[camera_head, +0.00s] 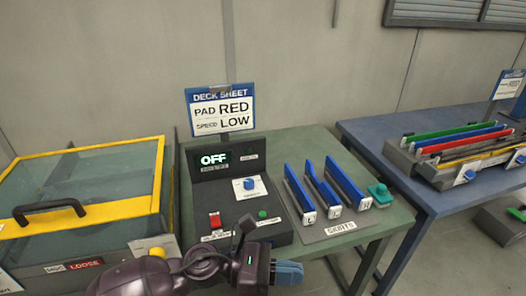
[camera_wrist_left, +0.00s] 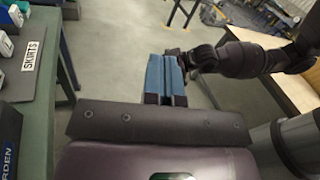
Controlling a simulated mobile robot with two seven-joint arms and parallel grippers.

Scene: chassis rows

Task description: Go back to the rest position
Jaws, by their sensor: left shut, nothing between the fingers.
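My left gripper (camera_head: 288,272) is at the bottom middle of the head view, in front of the green table's near edge and the control box. Its blue fingers are shut together with nothing between them. In the left wrist view the same blue fingers (camera_wrist_left: 166,80) point away over the floor, clear of the table. A dark arm of mine (camera_wrist_left: 245,60) comes in from the right in that view; I do not see its fingers clearly. My right gripper does not show in the head view.
The green table (camera_head: 315,150) holds a control box (camera_head: 235,165) reading OFF, a deck sheet sign (camera_head: 221,108) and blue skirts (camera_head: 345,183). A yellow-framed clear-lidded case (camera_head: 85,155) stands left. A blue table (camera_head: 380,135) with coloured bars is right. A wooden surface (camera_wrist_left: 262,75) lies right in the wrist view.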

